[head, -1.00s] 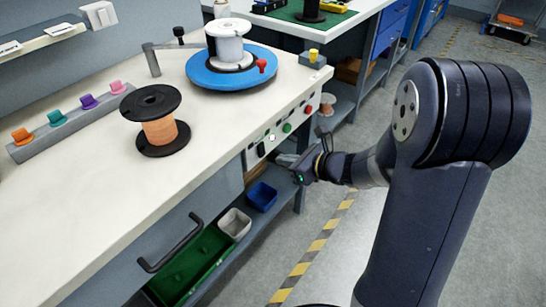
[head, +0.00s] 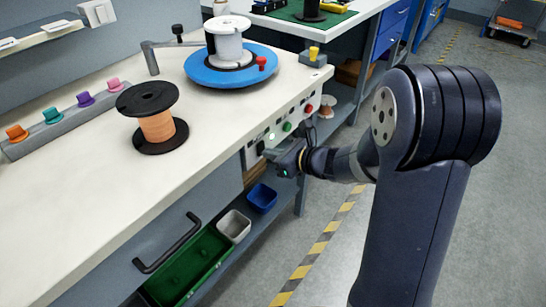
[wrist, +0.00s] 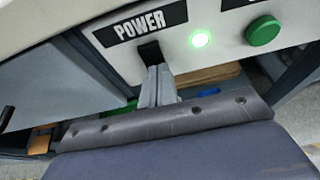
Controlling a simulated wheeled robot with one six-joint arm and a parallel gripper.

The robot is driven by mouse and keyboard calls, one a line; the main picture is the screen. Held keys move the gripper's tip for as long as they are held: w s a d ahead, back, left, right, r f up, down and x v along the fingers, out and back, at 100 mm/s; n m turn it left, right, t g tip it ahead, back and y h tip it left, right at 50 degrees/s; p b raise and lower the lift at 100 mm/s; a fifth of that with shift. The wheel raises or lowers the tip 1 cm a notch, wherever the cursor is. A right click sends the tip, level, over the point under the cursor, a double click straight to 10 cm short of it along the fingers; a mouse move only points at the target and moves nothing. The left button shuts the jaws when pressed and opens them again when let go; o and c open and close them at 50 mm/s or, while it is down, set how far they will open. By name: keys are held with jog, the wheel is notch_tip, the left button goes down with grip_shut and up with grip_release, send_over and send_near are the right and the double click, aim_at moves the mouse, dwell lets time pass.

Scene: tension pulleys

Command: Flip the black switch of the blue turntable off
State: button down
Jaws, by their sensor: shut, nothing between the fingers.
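The blue turntable (head: 212,76) sits on the bench top with a white spool (head: 228,42) on it. In the wrist view the black switch (wrist: 150,52) is just below the POWER label (wrist: 139,22) on the pale front panel. A small round lamp (wrist: 200,39) to its right glows green. My gripper (wrist: 157,72) is shut and empty, with its fingertips at the lower part of the switch. Whether they touch it I cannot tell, and they hide part of it. In the head view my gripper (head: 270,154) is at the bench's front panel.
A green button (wrist: 262,30) is right of the lamp. A red button (head: 309,108) sits farther along the panel (head: 327,76). A black-flanged spool of copper wire (head: 157,128) stands on the bench. Bins and a drawer handle (head: 168,243) are below.

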jog(key=shift+w+r+p, duration=0.1)
jog(key=shift+r+p, duration=0.05)
jog(key=shift+p, duration=0.2)
jog(key=shift+a+r+p, duration=0.1)
jog(key=shift+r+p, duration=0.45)
jog(key=shift+r, duration=0.3)
